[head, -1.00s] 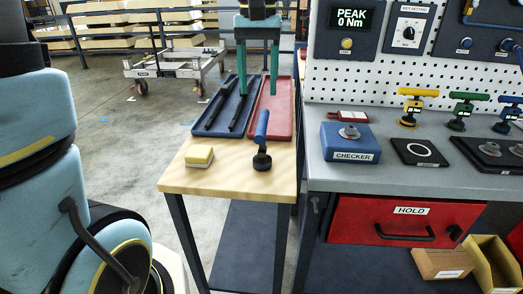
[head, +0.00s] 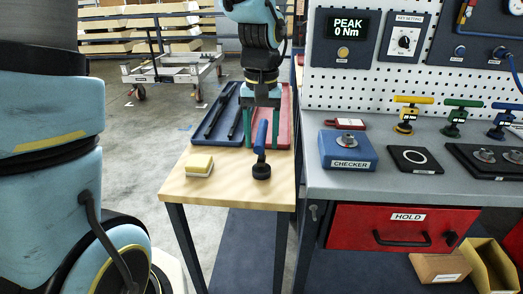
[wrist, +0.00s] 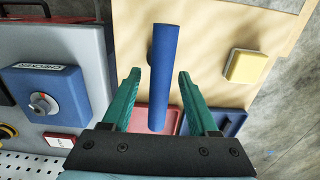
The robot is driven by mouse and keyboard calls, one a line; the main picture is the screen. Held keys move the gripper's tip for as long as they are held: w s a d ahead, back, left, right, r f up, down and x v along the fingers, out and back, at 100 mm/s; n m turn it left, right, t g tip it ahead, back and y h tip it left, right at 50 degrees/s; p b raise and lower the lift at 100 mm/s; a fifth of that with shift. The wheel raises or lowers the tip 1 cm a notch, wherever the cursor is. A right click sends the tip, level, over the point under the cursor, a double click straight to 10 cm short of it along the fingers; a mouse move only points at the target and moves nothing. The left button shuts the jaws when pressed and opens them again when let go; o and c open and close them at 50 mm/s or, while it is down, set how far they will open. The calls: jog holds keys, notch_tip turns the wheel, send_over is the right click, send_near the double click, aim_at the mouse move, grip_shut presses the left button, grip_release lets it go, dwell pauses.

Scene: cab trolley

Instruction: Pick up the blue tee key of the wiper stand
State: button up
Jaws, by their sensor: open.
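A blue tee key (head: 260,138) with a long blue bar and a dark round foot stands on the light wooden table. Its bar leans slightly in the head view. My gripper (head: 261,146) has green fingers and is open, pointing down around or just behind the bar. In the wrist view the blue bar (wrist: 161,95) lies lengthwise between the open fingers (wrist: 160,74), with a visible gap on both sides. The fingers do not grip it. I cannot tell the exact height gap. The key's foot is hidden in the wrist view.
A yellow-and-white sponge block (head: 199,165) lies left of the key. A blue tray (head: 200,139) with black wiper arms and a red tray (head: 285,132) lie behind. The grey bench (head: 340,184) at right holds a blue checker (head: 346,154) and another blue-topped tee key (head: 505,107).

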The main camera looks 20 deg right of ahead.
grip_shut()
dwell(0.5)
dwell(0.9)
